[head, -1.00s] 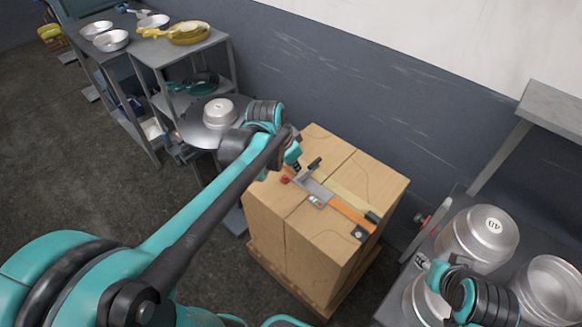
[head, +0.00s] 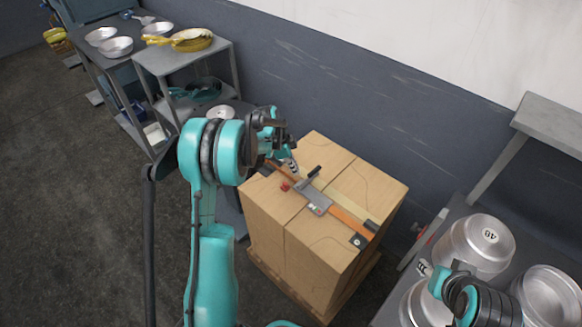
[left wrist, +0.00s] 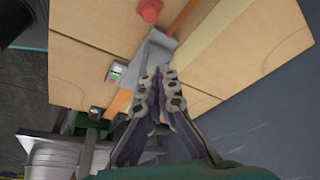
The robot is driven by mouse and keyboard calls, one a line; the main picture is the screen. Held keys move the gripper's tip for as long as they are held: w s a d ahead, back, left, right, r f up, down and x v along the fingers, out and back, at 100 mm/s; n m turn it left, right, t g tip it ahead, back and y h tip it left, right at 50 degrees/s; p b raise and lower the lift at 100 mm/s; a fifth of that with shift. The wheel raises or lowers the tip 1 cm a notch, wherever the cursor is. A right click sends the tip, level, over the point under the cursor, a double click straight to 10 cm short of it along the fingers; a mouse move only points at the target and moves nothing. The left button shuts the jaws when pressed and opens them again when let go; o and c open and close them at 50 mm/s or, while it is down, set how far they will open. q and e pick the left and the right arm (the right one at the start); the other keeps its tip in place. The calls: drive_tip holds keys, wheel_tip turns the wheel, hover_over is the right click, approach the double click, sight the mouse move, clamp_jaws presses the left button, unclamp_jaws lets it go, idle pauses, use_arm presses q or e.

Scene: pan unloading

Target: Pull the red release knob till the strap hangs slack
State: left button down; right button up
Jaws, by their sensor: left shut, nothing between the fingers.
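The red knob (head: 285,186) sits on the left of the grey buckle (head: 313,197) on top of the cardboard boxes (head: 318,250). The knob also shows at the top of the left wrist view (left wrist: 149,10). The orange strap (head: 350,221) lies flat across the box top and runs through the buckle. My left gripper (head: 292,167) is shut and empty, just behind the knob. In the left wrist view its closed fingertips (left wrist: 159,76) point toward the buckle, apart from the knob. My right arm shows at the lower right; its fingers are not clear.
The boxes stand on a wooden pallet (head: 290,292) by the wall. A bench at right holds several metal pots (head: 476,243). Shelves at left hold pans (head: 192,41). The floor at left is clear.

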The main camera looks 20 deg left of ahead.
sight(285, 186)
use_arm(q)
drive_tip(key=b+x, duration=0.1)
drive_tip(key=x, duration=0.5)
drive_tip(key=shift+f+b, duration=0.1)
drive_tip(key=shift+b, duration=0.25)
drive_tip(key=a, duration=0.1)
drive_tip(key=s+a, duration=0.1)
drive_tip(key=a+b, duration=0.1)
drive_tip(key=shift+s+f, duration=0.15)
drive_tip(key=shift+s, duration=0.1)
drive_tip(key=shift+s+a, duration=0.1)
drive_tip(key=shift+a, duration=0.15)
use_arm(e)
wheel_tip(285, 186, down, 3)
drive_tip(key=shift+f, duration=0.15)
